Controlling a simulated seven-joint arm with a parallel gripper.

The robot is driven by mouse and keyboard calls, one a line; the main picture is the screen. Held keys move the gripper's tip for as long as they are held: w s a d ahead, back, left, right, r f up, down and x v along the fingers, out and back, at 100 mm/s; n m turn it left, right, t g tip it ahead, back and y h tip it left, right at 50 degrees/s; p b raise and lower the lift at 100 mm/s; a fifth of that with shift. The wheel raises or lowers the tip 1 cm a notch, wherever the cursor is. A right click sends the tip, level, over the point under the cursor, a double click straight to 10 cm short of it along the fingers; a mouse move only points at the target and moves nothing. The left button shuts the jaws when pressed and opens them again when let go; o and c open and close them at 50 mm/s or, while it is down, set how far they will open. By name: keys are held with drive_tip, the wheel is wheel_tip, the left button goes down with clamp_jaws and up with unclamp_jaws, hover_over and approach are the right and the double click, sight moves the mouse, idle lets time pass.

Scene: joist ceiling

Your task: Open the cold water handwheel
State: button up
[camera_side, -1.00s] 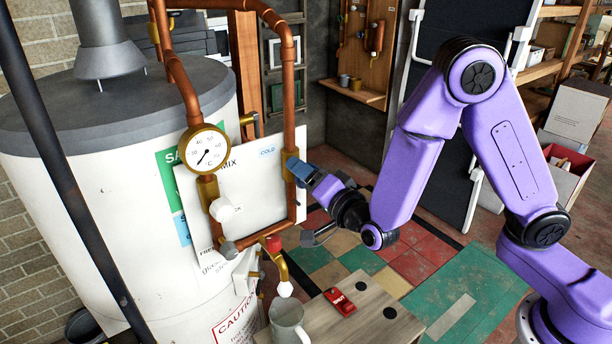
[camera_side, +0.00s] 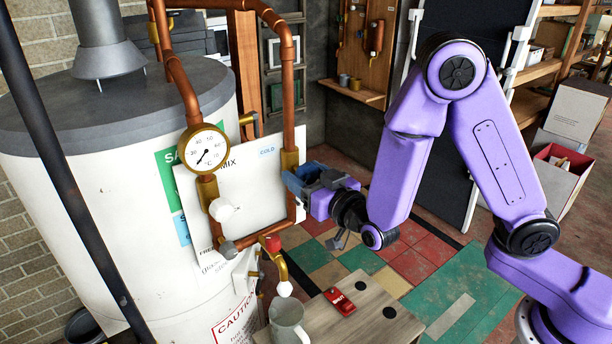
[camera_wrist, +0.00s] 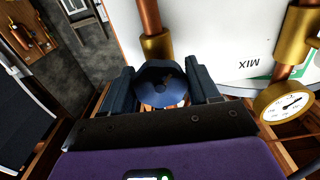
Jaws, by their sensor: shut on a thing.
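The cold water handwheel (camera_wrist: 160,80) is a blue faceted knob on a brass valve body (camera_wrist: 157,47) on the copper pipe. In the wrist view it sits between the two dark fingers of my gripper (camera_wrist: 161,88), which is shut on it. In the side view my gripper (camera_side: 302,184) is at the right-hand pipe, just below the COLD label (camera_side: 267,151), and its fingers hide most of the handwheel. How far the wheel is turned cannot be told.
A dial gauge (camera_side: 204,154) and a white knob (camera_side: 222,210) are on the left pipe. A white tank (camera_side: 120,210) stands at left.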

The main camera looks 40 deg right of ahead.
drive_tip(key=n, duration=0.4)
drive_tip(key=shift+f+n, duration=0.15)
drive_tip(key=shift+n, duration=1.85)
drive_tip(key=shift+d, duration=0.1)
drive_tip(key=o, duration=1)
drive_tip(key=shift+s, duration=0.2)
drive_tip(key=shift+s, duration=5.8)
